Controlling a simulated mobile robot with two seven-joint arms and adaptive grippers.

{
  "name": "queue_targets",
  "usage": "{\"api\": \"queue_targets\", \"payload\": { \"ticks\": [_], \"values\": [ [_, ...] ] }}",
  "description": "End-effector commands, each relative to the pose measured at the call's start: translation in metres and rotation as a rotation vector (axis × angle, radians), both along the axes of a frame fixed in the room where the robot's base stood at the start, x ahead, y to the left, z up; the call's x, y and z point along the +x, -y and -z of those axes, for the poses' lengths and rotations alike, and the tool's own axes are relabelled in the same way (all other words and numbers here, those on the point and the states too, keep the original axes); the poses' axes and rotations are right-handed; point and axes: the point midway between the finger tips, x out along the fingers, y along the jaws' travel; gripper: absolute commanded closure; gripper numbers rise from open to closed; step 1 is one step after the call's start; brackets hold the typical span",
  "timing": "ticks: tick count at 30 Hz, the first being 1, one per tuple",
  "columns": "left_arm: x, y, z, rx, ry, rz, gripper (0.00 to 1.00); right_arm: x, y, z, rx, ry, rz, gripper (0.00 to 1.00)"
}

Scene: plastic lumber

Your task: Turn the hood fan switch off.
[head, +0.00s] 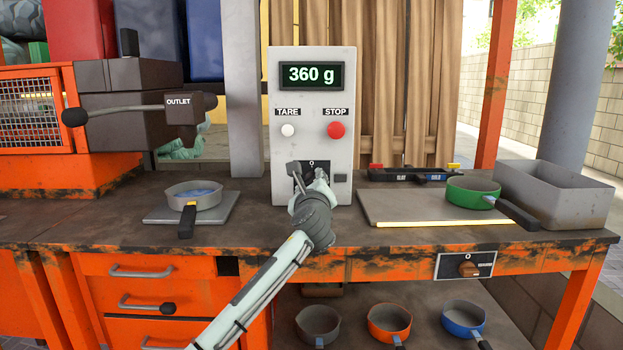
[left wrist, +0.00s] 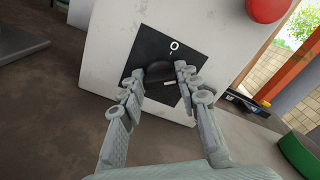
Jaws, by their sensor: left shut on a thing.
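A light grey control box (head: 351,110) stands on the workbench, with a display reading 360 g, a white TARE button and a red STOP button. Low on its front is a black switch plate (head: 303,168) marked O at the top. In the left wrist view a dark rotary knob (left wrist: 158,71) sits on this plate (left wrist: 140,47), with a small pale mark at its lower right, away from the O. My left gripper (head: 314,178) is shut on the knob; its fingers (left wrist: 160,92) lie on either side of it and hide part of it. My right gripper is out of view.
A pan (head: 193,191) rests on a plate (head: 156,214) under the OUTLET spout (head: 180,103) at left. A green pan (head: 473,192), a grey bin (head: 555,195) and a board (head: 390,206) are at right. Another knob (head: 468,269) is on the bench front.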

Motion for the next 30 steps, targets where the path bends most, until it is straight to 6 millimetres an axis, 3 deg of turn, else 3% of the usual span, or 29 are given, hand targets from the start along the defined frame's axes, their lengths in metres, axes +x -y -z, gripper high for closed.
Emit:
{"api": "queue_targets", "payload": {
  "ticks": [14, 30],
  "values": [
    [0.0, -0.001, 0.003, -0.456, 0.005, -0.001, 0.96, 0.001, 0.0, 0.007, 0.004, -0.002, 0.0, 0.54],
    [0.0, -0.001, 0.004, -0.841, 0.014, -0.001, 0.96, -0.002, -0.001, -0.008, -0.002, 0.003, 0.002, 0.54]
  ]
}}
